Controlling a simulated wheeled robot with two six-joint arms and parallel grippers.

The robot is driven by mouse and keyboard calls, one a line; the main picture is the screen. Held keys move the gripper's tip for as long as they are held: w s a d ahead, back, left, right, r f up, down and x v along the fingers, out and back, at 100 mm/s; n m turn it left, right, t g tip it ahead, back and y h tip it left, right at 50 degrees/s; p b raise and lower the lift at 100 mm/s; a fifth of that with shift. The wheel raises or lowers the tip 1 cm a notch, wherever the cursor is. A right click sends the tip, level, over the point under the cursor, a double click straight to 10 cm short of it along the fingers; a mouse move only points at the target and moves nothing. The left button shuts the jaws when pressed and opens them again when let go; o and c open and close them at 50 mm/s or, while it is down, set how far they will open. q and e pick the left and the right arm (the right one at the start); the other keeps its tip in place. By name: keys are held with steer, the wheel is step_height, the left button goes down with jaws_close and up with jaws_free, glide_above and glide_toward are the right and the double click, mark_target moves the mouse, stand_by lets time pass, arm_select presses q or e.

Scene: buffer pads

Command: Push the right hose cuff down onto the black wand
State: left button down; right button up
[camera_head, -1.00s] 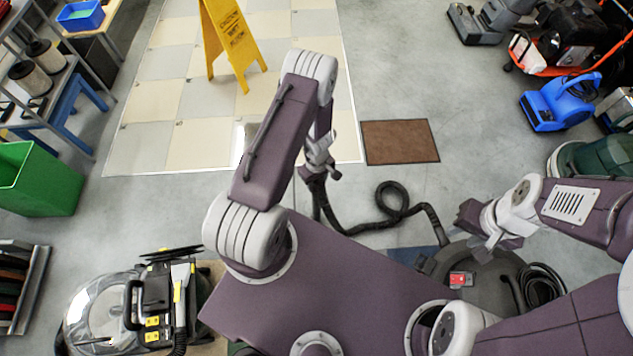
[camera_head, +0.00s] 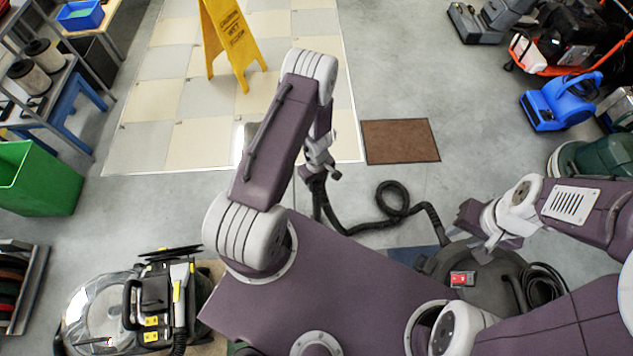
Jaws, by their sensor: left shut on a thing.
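The black hose (camera_head: 395,212) runs from under my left gripper (camera_head: 317,170), loops once on the floor and reaches the dark round vacuum (camera_head: 490,280) at the lower right. My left gripper is shut on the cuff at the hose's upper end; the cuff is mostly hidden by the fingers. A black wand cannot be told apart from the hose below the gripper. My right gripper (camera_head: 482,225) hangs above the left side of the vacuum, and its fingertips are too unclear to read.
A brown mat (camera_head: 399,141) lies beyond the hose. A yellow wet-floor sign (camera_head: 232,45) stands on the tiled area. A clear-domed machine (camera_head: 105,310) is at lower left, a green bin (camera_head: 40,180) at left, and a blue blower (camera_head: 560,103) at right. Floor around the hose is clear.

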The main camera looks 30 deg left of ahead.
arm_select(q)
steer(key=c, duration=0.8)
jaws_free()
steer(key=shift+r, duration=0.1)
step_height(320, 180, up, 9)
steer(key=p, duration=0.9)
steer(key=shift+r, duration=0.1)
steer(key=shift+f, duration=0.2)
